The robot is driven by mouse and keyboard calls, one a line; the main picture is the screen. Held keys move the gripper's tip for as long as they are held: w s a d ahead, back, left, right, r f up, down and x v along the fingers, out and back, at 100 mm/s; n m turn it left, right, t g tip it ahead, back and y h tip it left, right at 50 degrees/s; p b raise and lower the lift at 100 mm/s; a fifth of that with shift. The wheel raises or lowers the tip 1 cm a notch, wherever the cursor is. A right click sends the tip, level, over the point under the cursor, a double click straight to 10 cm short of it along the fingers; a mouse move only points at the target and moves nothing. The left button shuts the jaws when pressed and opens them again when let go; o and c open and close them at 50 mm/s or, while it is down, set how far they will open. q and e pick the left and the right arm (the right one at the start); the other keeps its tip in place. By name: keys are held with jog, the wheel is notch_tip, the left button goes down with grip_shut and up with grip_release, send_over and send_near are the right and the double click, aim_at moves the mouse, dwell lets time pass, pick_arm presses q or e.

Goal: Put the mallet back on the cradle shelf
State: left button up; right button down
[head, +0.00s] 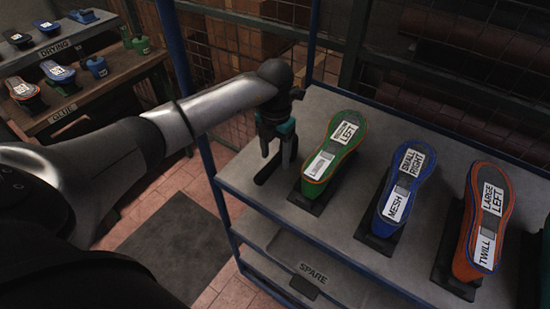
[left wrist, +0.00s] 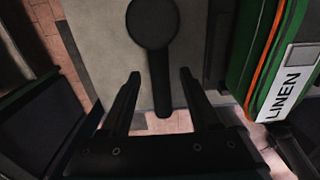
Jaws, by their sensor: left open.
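A dark mallet (left wrist: 152,24) with a round head and straight handle shows in the left wrist view, over the grey shelf, with the handle reaching past the shelf's edge. My left gripper (left wrist: 160,78) is open, with one finger on each side of the handle; I cannot tell whether they touch it. In the head view my left gripper (head: 277,160) is at the left end of the cradle shelf (head: 335,222), beside the green last (head: 338,140). The mallet is not clearly distinguishable from the gripper there. My right gripper is out of view.
A blue last (head: 404,185) and an orange last (head: 484,215) stand on dark cradles further right. A lower shelf has a SPARE label (head: 313,273). A blue rack post (head: 185,80) rises near my left arm. Benches labelled DRYING (head: 62,46) and GLUE (head: 62,114) hold items at the left.

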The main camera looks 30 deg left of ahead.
aim_at(275, 159)
pick_arm(q)
notch_tip(275, 159, up, 10)
dwell(0.3)
